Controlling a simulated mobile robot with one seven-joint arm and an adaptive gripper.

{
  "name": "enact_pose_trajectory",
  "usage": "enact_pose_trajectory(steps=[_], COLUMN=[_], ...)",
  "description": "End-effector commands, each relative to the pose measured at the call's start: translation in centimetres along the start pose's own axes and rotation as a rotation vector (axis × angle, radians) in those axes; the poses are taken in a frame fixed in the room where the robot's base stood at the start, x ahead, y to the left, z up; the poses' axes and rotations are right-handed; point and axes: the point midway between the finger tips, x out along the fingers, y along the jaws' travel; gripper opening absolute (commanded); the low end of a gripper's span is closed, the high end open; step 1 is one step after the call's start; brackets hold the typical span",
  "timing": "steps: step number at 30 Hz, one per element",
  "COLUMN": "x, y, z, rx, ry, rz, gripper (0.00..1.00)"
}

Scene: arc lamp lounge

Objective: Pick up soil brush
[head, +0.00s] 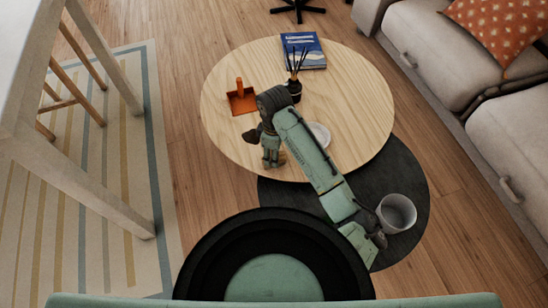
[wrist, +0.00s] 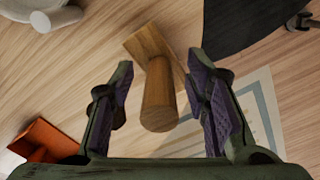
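A wooden piece with a thick round handle and a flat block end, which looks like the soil brush (wrist: 157,95), is in the middle of the wrist view. No bristles show from this angle. Its handle end points toward my gripper (wrist: 160,105), whose two fingers are open on either side of it, with visible gaps. In the head view, my gripper (head: 271,160) is over the front left part of the round wooden table (head: 350,100). The brush cannot be made out there, apparently hidden by my arm.
An orange dustpan-like piece (head: 242,99) with an upright handle lies left on the table. A reed diffuser (head: 295,88), a blue book (head: 303,51) and a white dish (head: 319,134) are also on it. A grey bin (head: 397,213) stands right of my base, near the sofa (head: 475,110).

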Motion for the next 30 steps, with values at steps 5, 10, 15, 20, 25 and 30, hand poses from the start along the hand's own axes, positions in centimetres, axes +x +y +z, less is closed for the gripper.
enact_pose_trajectory(steps=[5, 10, 15, 20, 25, 30], x=[-0.03, -0.04, -0.05, -0.05, -0.07, -0.07], y=[0.0, 0.0, 0.0, 0.0, 0.01, 0.01], z=[-0.01, -0.01, -0.01, -0.01, -0.01, -0.01], rx=[0.0, 0.0, 0.0, 0.0, 0.0, 0.0], ry=[0.0, 0.0, 0.0, 0.0, 0.001, 0.001], rz=[0.0, 0.0, 0.0, 0.0, 0.0, 0.0], gripper=[0.31, 0.2, 0.08, 0.0, 0.0, 0.0])
